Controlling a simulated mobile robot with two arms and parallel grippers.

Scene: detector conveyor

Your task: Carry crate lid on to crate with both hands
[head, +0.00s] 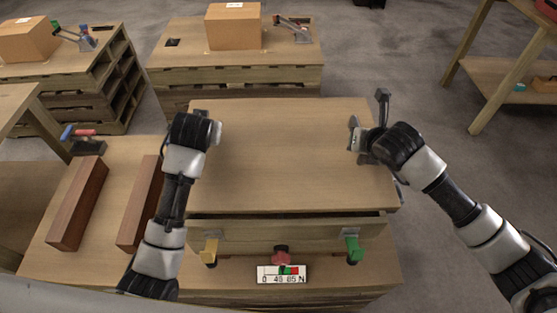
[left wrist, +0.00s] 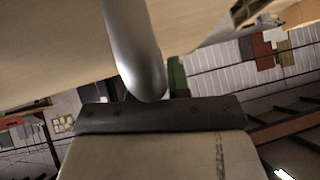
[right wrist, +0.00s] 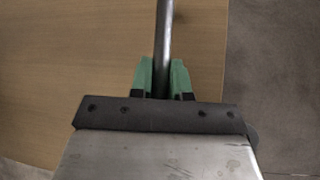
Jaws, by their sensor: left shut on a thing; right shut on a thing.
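The crate lid (head: 290,150) is a flat, light wooden panel over the crate (head: 300,236). A dark gap shows between the lid's front edge and the crate's front wall; I cannot tell if the lid touches the crate elsewhere. My left gripper (head: 213,133) is shut at the lid's left side. In the left wrist view a metal bar (left wrist: 135,50) runs to the gripper beside the wood. My right gripper (head: 360,140) is shut at the lid's right side. In the right wrist view its green fingertips (right wrist: 163,78) close around a metal bar (right wrist: 163,30).
Yellow (head: 210,250) and green (head: 353,248) clamps and a red knob (head: 282,256) sit at the crate's front, above a small label (head: 281,274). Two reddish-brown blocks (head: 77,203) (head: 139,205) lie on the table at left. Cardboard boxes (head: 234,26) stand on pallets behind.

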